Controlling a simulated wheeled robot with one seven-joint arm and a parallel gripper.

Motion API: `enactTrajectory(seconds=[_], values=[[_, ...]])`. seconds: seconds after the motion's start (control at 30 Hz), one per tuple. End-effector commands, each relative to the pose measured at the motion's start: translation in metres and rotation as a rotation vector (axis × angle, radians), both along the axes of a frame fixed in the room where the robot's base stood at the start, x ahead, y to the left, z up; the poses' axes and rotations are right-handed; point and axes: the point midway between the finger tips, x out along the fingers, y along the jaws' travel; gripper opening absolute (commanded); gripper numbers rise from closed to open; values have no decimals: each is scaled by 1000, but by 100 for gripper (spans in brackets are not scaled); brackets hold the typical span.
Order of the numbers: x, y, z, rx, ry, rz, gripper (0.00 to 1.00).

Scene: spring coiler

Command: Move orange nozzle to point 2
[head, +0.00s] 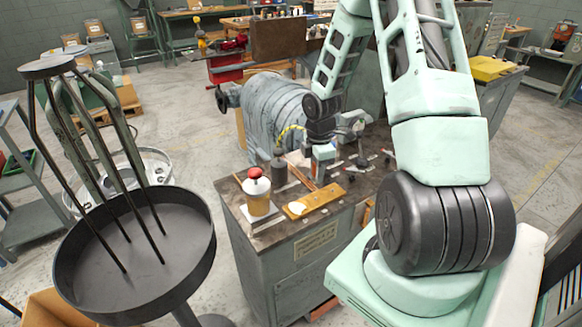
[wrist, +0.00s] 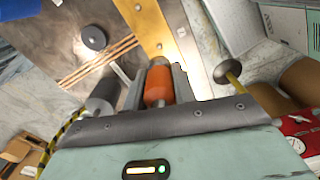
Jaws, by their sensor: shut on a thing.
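The orange nozzle (wrist: 158,84) sits between the two grey fingers of my gripper (wrist: 158,80) in the wrist view, and the fingers are shut on it. In the head view my gripper (head: 322,176) points down over the metal workbench (head: 275,222), just above the yellow-orange board (head: 322,197). The board also shows beyond the fingertips in the wrist view (wrist: 150,28). No mark that I can read as point 2 is visible.
A jar with a red knob (head: 258,192) stands at the bench's left front corner. A dark cylinder (head: 278,168) is left of my gripper. A round metal tray with rods (head: 135,260) stands front left. Open floor lies between.

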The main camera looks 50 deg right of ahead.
Motion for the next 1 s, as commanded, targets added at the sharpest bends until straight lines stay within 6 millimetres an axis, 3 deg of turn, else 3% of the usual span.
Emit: enactTrajectory(seconds=[0.13,1.0], values=[[-6,-8,-5,-1,0,-15,0],[-5,-8,-63,-1,0,-13,0]])
